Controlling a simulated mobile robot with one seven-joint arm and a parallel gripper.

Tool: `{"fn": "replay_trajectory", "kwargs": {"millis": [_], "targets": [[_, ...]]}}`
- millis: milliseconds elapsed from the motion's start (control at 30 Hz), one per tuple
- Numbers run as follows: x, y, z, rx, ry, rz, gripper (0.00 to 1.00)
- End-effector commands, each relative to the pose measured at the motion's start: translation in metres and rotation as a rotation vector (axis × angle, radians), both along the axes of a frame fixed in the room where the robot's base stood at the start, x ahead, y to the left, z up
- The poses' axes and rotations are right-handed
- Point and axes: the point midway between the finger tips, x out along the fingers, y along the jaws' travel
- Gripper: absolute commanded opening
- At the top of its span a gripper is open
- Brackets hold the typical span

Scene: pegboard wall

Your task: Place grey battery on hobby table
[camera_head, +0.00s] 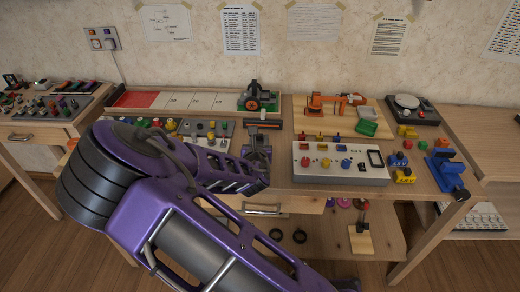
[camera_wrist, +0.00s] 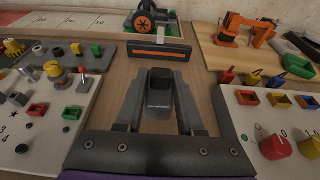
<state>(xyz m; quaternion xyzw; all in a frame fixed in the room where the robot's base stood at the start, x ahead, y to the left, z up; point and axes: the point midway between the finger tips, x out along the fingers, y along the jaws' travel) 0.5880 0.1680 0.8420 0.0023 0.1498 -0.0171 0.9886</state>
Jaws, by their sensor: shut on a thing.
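The grey battery (camera_wrist: 159,97) is a small dark grey block between the fingers of my gripper (camera_wrist: 160,80) in the wrist view. My gripper is shut on it. In the head view my gripper (camera_head: 258,146) is over the middle of the wooden hobby table (camera_head: 282,180), and the battery is hard to make out there. Bare tabletop (camera_wrist: 204,93) shows around the fingers. I cannot tell whether the battery touches the wood.
A grey bar with an orange stripe (camera_wrist: 158,49) lies just beyond the fingers. A white panel with knobs (camera_head: 340,164) is right, and a grey control board (camera_head: 205,132) is left. An orange robot arm model (camera_head: 330,101) is back right.

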Motion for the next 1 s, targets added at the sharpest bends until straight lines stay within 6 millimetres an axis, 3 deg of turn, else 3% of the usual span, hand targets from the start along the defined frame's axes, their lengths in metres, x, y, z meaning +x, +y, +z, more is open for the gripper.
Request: {"fn": "replay_trajectory", "kwargs": {"millis": [400, 800, 833, 1000], "targets": [[0.0, 0.0, -0.047, 0.0, 0.0, 0.0, 0.0], [0.0, 0.0, -0.053, -0.001, -0.001, 0.001, 0.0], [0.0, 0.0, -0.053, 0.0, 0.0, 0.001, 0.41], [0.0, 0.0, -0.053, 0.0, 0.0, 0.0, 0.67]]}}
